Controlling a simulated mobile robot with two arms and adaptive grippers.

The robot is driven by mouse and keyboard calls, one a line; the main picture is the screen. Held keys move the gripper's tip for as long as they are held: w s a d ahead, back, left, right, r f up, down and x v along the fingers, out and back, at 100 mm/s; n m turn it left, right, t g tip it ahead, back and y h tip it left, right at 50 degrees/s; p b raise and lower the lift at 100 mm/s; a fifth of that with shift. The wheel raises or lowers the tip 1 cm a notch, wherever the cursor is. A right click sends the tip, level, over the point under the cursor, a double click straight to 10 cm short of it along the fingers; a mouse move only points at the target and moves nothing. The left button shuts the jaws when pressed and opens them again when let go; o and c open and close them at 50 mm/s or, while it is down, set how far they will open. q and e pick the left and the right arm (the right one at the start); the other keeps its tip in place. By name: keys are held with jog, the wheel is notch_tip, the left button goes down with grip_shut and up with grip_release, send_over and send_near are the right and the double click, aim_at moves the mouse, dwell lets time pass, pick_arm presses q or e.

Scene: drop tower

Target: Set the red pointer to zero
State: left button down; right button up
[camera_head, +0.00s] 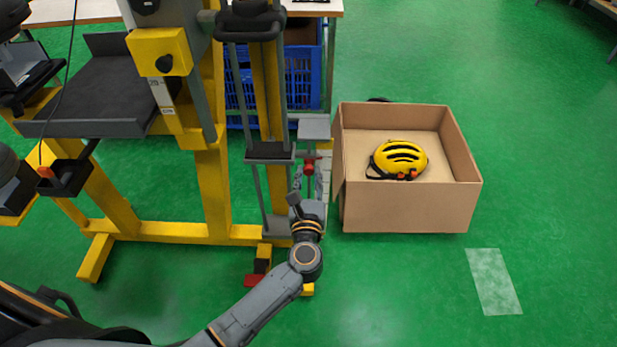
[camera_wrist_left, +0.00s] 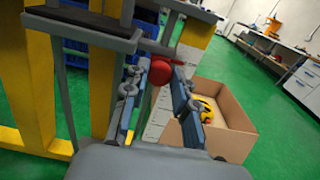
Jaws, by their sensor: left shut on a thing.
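The red pointer (camera_head: 309,165) is a small red knob on a thin upright rod beside the drop tower's dark guide rails. It also shows as a red ball in the left wrist view (camera_wrist_left: 161,70). My left gripper (camera_head: 309,172) reaches up to it from below. Its blue-grey fingers (camera_wrist_left: 162,84) stand on both sides of the red knob and are shut on it. A pale scale strip with marks (camera_wrist_left: 160,116) runs behind the knob. I cannot read its numbers or the pointer's value. My right gripper is not in view.
The yellow tower frame (camera_head: 213,190) stands left of my left arm. A dark plate (camera_head: 270,152) lies between the rails, close to the pointer. A cardboard box (camera_head: 405,208) with a yellow helmet (camera_head: 400,157) stands just right.

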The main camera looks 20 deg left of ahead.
pick_arm(q)
jog(key=shift+r, duration=0.3)
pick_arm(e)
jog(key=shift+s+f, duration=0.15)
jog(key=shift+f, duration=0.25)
pick_arm(q)
jog(key=shift+w, duration=0.1)
jog(key=c, duration=1.1)
grip_release()
jog(key=shift+o, duration=0.2)
jog(key=shift+s+d+f, duration=0.1)
jog(key=shift+s, duration=0.25)
jog(key=v, duration=1.1)
jog(key=shift+s, duration=0.2)
jog(key=shift+d, duration=0.1)
